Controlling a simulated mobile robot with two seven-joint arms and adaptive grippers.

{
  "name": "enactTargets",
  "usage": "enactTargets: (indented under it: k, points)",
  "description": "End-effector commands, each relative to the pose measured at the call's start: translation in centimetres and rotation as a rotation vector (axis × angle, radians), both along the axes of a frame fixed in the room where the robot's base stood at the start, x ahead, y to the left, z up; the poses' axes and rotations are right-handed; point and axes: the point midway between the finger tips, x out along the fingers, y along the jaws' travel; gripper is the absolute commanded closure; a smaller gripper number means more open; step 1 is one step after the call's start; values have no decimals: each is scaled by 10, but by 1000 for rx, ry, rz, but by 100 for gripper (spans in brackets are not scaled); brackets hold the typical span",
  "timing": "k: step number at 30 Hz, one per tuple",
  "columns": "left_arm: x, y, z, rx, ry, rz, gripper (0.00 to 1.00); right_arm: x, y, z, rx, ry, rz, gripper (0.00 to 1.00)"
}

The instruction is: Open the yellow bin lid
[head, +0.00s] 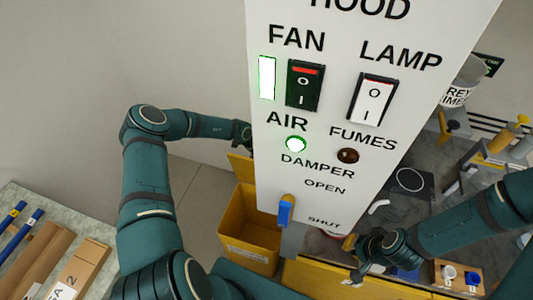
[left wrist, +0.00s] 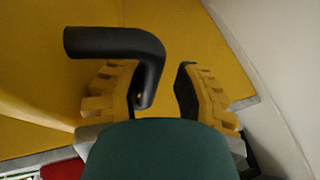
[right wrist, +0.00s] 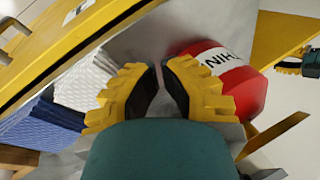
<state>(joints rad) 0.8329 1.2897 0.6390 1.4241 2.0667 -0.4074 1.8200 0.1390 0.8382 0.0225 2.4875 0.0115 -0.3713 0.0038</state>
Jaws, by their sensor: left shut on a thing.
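The yellow bin (head: 247,240) stands on the floor left of the white control panel, and I see into its open top. A yellow panel, apparently its lid (head: 238,166), stands raised behind the opening, partly hidden by the control panel. In the left wrist view, a bent black handle (left wrist: 110,42) shows against the yellow surface (left wrist: 195,30). My left gripper (left wrist: 165,88) is shut on this handle, which comes down between its fingers. In the head view the left fingers are hidden behind the control panel. My right gripper (right wrist: 160,72) is empty, its fingertips close together, above the bench.
The white control panel (head: 325,190) with switches and a blue damper lever (head: 286,211) blocks the middle. A red labelled container (right wrist: 235,90), white (right wrist: 85,80) and blue (right wrist: 40,125) ribbed items lie near my right gripper. Wooden blanks (head: 75,268) lie on the left table.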

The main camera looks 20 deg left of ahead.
Motion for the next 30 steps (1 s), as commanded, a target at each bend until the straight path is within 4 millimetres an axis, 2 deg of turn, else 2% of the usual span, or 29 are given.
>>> enactTargets:
  k: [8,21,25,30]
  points:
    - [-3,6,12,2,-3,1,71,0,0,0,0,0,0,100]
    - [-34,33,84,2,-2,1,71,0,0,0,0,0,0,100]
    - [-39,38,98,0,-2,1,71,0,0,0,0,0,0,100]
    - [-43,41,105,0,-1,-1,71,0,0,0,0,0,0,100]
